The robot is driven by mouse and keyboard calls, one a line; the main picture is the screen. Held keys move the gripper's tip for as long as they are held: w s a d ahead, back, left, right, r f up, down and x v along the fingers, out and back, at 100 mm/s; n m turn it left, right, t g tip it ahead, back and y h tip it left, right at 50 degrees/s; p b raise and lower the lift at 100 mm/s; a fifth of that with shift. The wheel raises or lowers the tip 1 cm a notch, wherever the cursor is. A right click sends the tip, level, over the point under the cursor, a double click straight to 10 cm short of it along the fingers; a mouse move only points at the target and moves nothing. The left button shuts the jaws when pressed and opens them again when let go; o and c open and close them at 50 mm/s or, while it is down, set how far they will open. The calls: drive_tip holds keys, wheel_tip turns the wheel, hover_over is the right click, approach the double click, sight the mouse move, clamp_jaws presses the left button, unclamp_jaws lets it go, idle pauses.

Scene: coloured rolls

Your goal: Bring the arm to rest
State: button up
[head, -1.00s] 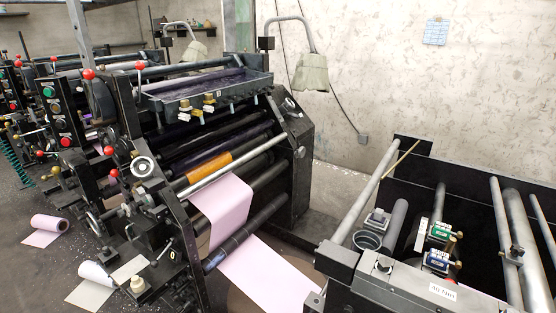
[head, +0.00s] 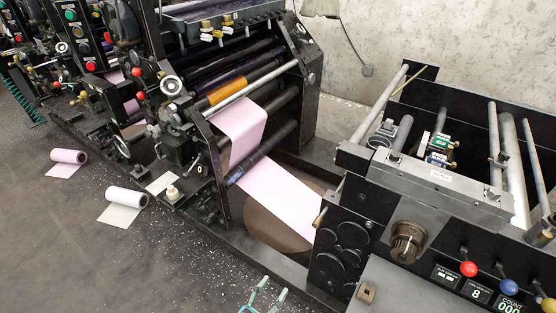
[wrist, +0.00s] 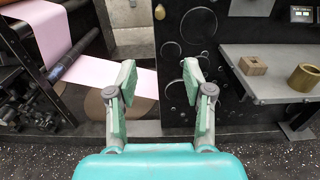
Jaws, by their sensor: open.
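My gripper (wrist: 157,90) is open and empty in the wrist view, its two green-padded fingers spread wide apart. Between and beyond the fingers are the pink web and the dark side panel of the machine. In the head view only the tips of my gripper (head: 264,296) show at the bottom edge, above the speckled floor and left of the machine panel. The rest of my arm is out of the head view.
A printing press (head: 165,125) stands at left, with a pink web (head: 283,183) running from it to the right-hand unit (head: 430,185). A pink roll (head: 69,157) and a white roll (head: 127,198) lie on the floor at left. Open floor (head: 60,250) fills the lower left.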

drive_tip(key=s+d+f+m+g+y, duration=0.2)
drive_tip(key=s+d+f+m+y, duration=0.15)
drive_tip(key=d+f, duration=0.35)
drive_tip(key=s+d+f+m+g+y, duration=0.2)
drive_tip(key=s+d+f, duration=0.3)
drive_tip(key=d, duration=0.3)
drive_tip(key=s+d+m+y, duration=0.3)
drive_tip(key=s+m, duration=0.1)
drive_tip(key=s, duration=0.4)
drive_tip(key=s+r+m+t, duration=0.1)
drive_tip(key=s+r+m, duration=0.4)
drive_tip(key=r, duration=0.3)
drive_tip(key=s+d+r+m+t+y, duration=0.1)
drive_tip(key=s+r+m, duration=0.4)
drive_tip(key=r+m, duration=0.3)
drive_tip(key=s+d+r+m+t, duration=0.1)
drive_tip(key=s+r+m+t, duration=0.1)
drive_tip(key=s+r+m, duration=0.3)
wheel_tip(320, 180, up, 4)
drive_tip(key=shift+s+d+f+m, duration=0.15)
drive_tip(key=shift+f+m, duration=0.1)
drive_tip(key=shift+m, duration=0.6)
